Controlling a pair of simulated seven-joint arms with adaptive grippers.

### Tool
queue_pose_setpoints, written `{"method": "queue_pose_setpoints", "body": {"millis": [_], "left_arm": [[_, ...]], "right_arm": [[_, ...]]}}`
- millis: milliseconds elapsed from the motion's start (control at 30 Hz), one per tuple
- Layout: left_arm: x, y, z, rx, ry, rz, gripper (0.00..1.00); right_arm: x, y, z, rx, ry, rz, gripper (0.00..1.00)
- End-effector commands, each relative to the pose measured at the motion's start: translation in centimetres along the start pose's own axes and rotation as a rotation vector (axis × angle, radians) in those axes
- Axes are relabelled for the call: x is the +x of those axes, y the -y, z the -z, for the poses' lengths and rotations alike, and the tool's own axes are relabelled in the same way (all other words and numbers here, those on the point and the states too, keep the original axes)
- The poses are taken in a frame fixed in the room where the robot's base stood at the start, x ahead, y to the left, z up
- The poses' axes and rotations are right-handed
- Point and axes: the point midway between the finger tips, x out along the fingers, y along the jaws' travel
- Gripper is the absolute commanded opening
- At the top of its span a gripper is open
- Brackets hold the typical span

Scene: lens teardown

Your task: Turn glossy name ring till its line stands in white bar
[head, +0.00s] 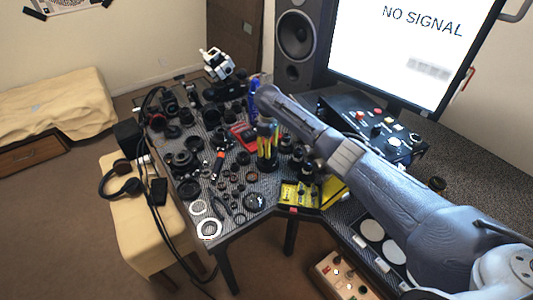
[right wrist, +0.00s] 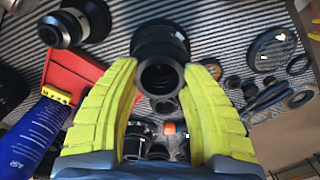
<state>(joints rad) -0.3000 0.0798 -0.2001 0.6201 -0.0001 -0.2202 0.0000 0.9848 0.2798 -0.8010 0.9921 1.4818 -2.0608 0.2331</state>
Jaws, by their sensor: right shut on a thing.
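My right gripper (head: 268,148) reaches down over the parts table in the head view, its yellow fingers upright. In the right wrist view the gripper (right wrist: 160,70) has its two yellow fingers on either side of a black lens barrel (right wrist: 158,42), shut on it near its lower end. The barrel's open end faces the camera. I cannot make out a name, an index line or a white bar on it; the glossy name ring is not distinguishable at this size. My left gripper is not in view.
The striped table (head: 232,222) is crowded with dark lens parts. A yellow tray (head: 299,196) lies near the front edge. A monitor (head: 415,50) stands behind.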

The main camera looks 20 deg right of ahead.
Motion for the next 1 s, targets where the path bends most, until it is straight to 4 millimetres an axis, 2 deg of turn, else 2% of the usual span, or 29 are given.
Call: {"method": "queue_pose_setpoints", "body": {"millis": [233,267,467,767,867,1000], "left_arm": [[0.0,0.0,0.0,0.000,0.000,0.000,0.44],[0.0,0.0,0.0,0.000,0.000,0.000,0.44],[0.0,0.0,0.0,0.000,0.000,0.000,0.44],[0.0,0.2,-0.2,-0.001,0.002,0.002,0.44],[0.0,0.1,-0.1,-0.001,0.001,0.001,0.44],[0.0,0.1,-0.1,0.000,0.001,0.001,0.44]], "right_arm": [[0.1,0.0,0.0,0.212,0.001,0.001,0.00],[0.1,0.0,0.0,0.223,0.001,0.001,0.47],[0.1,0.0,0.0,0.216,0.001,0.001,0.70],[-0.2,0.0,0.0,0.214,0.000,0.000,0.70],[-0.9,0.0,0.0,0.213,-0.001,0.000,0.70],[-3.0,-0.1,0.0,0.213,-0.002,-0.002,0.70]]}}
